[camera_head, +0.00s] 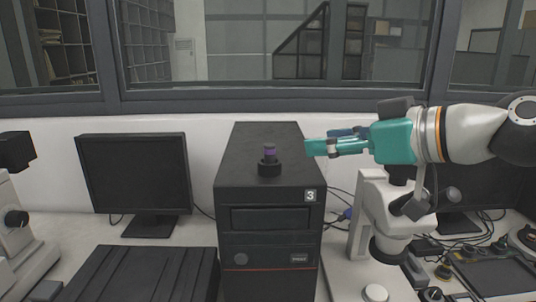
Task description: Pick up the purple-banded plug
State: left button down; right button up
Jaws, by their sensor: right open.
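The purple-banded plug (270,151) stands upright in a black round holder (269,168) on top of the black press cabinet (240,150). The cabinet has a label with the number 3 on its front. My right gripper (318,147), teal with its fingers pointing left, is open and empty. In the picture it is just right of the plug, at about the same height, with a gap between them. The far finger is partly hidden behind the near one. My left gripper is not in view.
A dark monitor (134,175) stands left of the cabinet, with a black ribbed box (145,275) in front. A white microscope (382,215) stands right of the cabinet, below my right arm. Cables and small parts lie at the right. A window frame (270,101) runs behind.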

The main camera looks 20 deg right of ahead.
aim_at(274, 145)
jog(key=p+x, duration=0.1)
jog(key=x, duration=0.7)
jog(key=shift+w+a+f+p, duration=0.2)
jog(key=shift+w+a+p, duration=0.15)
jog(key=shift+w+p, duration=0.2)
jog(key=p+x, duration=0.1)
jog(key=x, duration=0.3)
jog(key=shift+d, duration=0.1)
grip_shut()
